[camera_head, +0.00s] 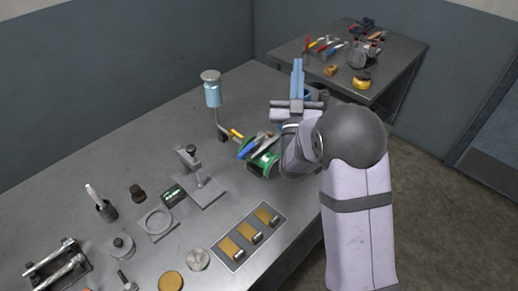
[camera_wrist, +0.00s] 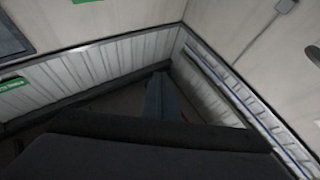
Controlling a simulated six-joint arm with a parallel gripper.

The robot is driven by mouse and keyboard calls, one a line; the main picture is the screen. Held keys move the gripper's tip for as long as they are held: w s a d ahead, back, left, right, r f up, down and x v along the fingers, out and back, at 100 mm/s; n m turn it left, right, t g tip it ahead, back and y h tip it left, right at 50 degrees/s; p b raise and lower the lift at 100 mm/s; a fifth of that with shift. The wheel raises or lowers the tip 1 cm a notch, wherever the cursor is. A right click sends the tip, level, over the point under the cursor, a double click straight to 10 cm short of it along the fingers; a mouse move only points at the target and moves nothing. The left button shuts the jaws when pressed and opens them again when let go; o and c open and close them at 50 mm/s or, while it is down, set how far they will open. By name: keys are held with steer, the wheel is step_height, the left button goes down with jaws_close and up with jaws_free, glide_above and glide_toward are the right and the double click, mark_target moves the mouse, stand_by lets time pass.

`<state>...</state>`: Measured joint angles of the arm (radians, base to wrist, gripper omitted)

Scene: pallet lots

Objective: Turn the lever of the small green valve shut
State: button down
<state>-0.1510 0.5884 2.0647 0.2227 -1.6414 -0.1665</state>
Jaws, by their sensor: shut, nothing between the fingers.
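A green round-bodied object (camera_head: 264,164) lies on the near workbench, just left of my arm, and is partly hidden by it. Blue, orange and grey elongated pieces lie against or across it. I cannot tell for sure whether it is the small green valve, nor make out its lever. My gripper (camera_head: 298,64) has blue fingers that point up, shut and empty, above the bench's far right edge and apart from the green object. In the wrist view a bluish finger (camera_wrist: 166,98) shows beyond the dark gripper body, against walls; no valve shows there.
A second table (camera_head: 398,55) with tools stands behind. The bench's back left is clear.

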steer(key=n+y, duration=0.2)
steer(key=y, duration=0.1)
steer(key=n+g+y+p, duration=0.7)
steer(key=n+g+y, duration=0.3)
steer(key=g+y, duration=0.4)
glide_toward(251, 146)
steer(key=w+a+g+h+p, duration=0.1)
steer(key=a+p, duration=0.3)
steer(key=a, duration=0.2)
steer(key=shift+w, duration=0.3)
